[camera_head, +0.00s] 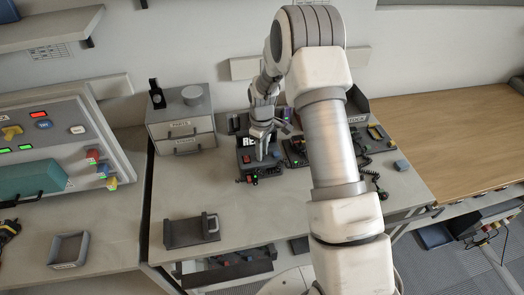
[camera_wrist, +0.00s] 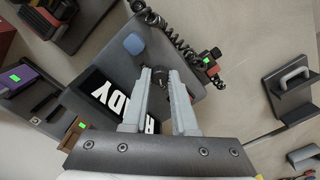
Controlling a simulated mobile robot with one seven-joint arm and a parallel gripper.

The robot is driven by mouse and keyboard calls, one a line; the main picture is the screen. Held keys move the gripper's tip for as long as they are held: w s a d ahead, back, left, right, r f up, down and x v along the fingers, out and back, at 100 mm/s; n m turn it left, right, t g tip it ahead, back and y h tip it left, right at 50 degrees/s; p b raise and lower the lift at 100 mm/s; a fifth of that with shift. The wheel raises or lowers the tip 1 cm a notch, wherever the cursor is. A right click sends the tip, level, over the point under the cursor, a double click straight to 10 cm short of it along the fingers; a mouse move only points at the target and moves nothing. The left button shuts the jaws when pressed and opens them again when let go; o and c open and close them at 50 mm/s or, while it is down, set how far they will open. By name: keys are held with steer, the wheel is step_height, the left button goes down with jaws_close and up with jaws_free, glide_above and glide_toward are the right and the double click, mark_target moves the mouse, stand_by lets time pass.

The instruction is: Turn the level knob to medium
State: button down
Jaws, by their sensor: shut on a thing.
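A dark grey radio unit (camera_head: 246,158) stands on the workbench, under my gripper in the head view. In the wrist view its sloped grey face (camera_wrist: 185,60) shows a black display (camera_wrist: 118,98) with white letters ending in "ADY"; the head view shows "RE" on it. My gripper (camera_head: 261,157) points down at this unit. In the wrist view the two fingers of my gripper (camera_wrist: 162,73) are closed on a small dark knob (camera_wrist: 160,80) on the face, which they partly cover. The knob's pointer and any level marks cannot be read.
A blue button (camera_wrist: 134,43) and a coiled black cord (camera_wrist: 170,32) lie close to my fingers. More radio units (camera_head: 296,152) stand to the right. A grey drawer box (camera_head: 180,130) stands back left, a dark handled holder (camera_head: 190,232) front left. The front bench is mostly clear.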

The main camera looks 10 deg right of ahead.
stand_by(0.4)
steer(key=shift+f+m+b, duration=0.1)
steer(key=shift+m+b, duration=0.7)
steer(key=shift+m, duration=0.2)
steer(key=m+b, duration=0.1)
steer(key=m, duration=0.2)
steer(key=shift+m+b, duration=0.3)
steer(key=shift+b, duration=0.05)
steer(key=m+b, duration=0.1)
steer(key=m, duration=0.5)
steer(key=shift+b, duration=0.3)
steer(key=c, duration=0.7)
jaws_free()
